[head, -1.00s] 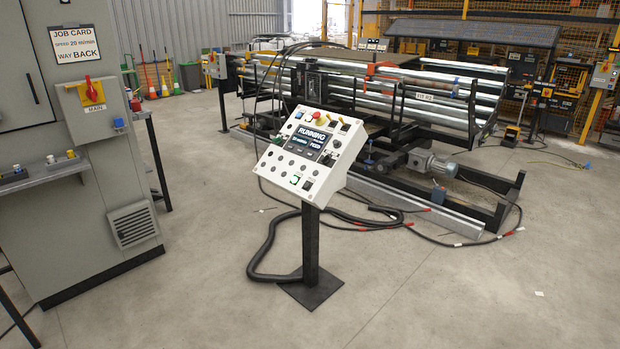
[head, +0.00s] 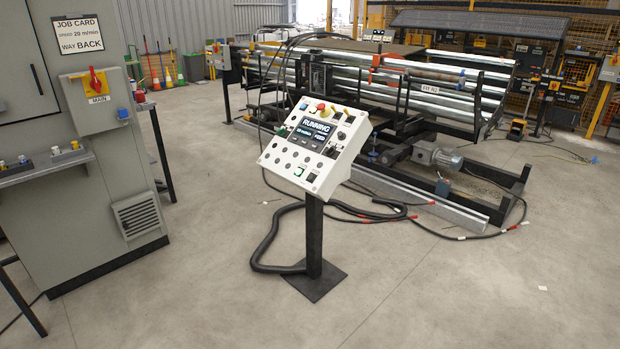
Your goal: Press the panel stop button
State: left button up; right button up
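The white control panel (head: 313,150) stands tilted on a black post in the middle of the head view. Its screen (head: 311,134) reads RUNNING and 20 m/min. Along its top edge sit a red button (head: 321,107), a yellow part beside it and several small dark knobs. Lower down are a green-framed button (head: 299,171) and a black switch (head: 312,177). Which of these is the stop button I cannot tell for sure from labels, as they are too small to read. Neither of my grippers is in view.
A grey cabinet (head: 60,140) with a red MAIN switch (head: 96,80) stands at the left. A roller machine (head: 400,90) fills the back. A black hose (head: 262,245) and cables lie around the post's base plate (head: 315,281). The floor in front is clear.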

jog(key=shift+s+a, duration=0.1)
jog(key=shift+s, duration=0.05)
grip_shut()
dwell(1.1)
